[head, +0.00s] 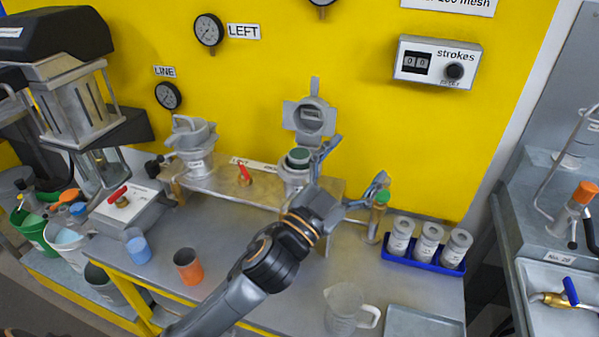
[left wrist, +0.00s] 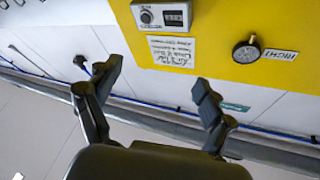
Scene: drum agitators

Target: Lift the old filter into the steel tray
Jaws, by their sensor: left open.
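My left gripper (head: 352,166) is open and empty, with its two fingers spread in front of the yellow panel. In the left wrist view, nothing is between the fingers (left wrist: 158,82). The filter housing (head: 294,180) stands just left of the left finger, with its lid (head: 311,117) swung up. A round dark-green top, apparently the old filter (head: 299,156), shows in its mouth; the rest is hidden. I cannot tell whether the finger touches the housing. The steel tray (head: 425,323) lies empty at the bench's front right, partly cut off. My right gripper is not in view.
A blue tray (head: 422,263) holds white cartridges at the right. A clear jug (head: 345,307) stands beside the steel tray. A second housing (head: 194,152) looks closed. An orange cup (head: 188,266) and a blue cup (head: 137,247) stand front left. A green-and-orange-topped item (head: 380,204) stands by the right finger.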

